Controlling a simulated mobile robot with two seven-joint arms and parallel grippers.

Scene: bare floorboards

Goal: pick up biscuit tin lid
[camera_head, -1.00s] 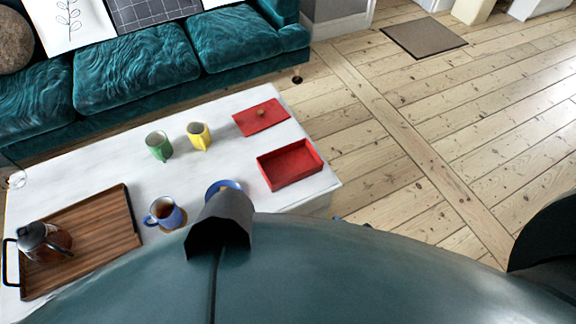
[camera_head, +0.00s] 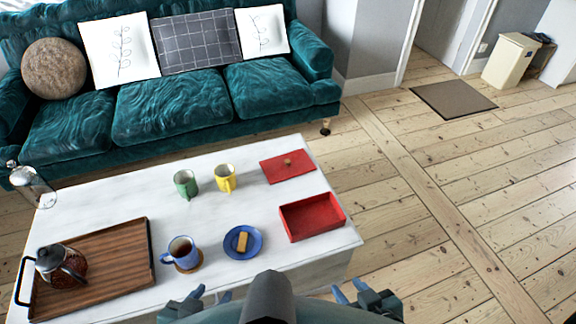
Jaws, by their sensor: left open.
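The biscuit tin lid (camera_head: 276,173), a flat red rectangle with a small brown knob, lies on the white table near its back right corner. The open red tin (camera_head: 312,217) stands in front of it and looks empty. My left gripper (camera_head: 208,295) is open and empty at the table's front edge, far from the lid. My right gripper (camera_head: 350,290) is at the bottom, right of my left gripper, in front of the tin and well short of the lid. Its blue fingertips are apart, with nothing between them.
On the white table (camera_head: 230,205) are a green mug (camera_head: 186,184), a yellow mug (camera_head: 226,178), a blue mug (camera_head: 179,253) of dark drink, a blue plate (camera_head: 234,250) with a biscuit, and a wooden tray (camera_head: 115,262) with a glass pot (camera_head: 62,266). A teal sofa (camera_head: 165,108) stands behind.

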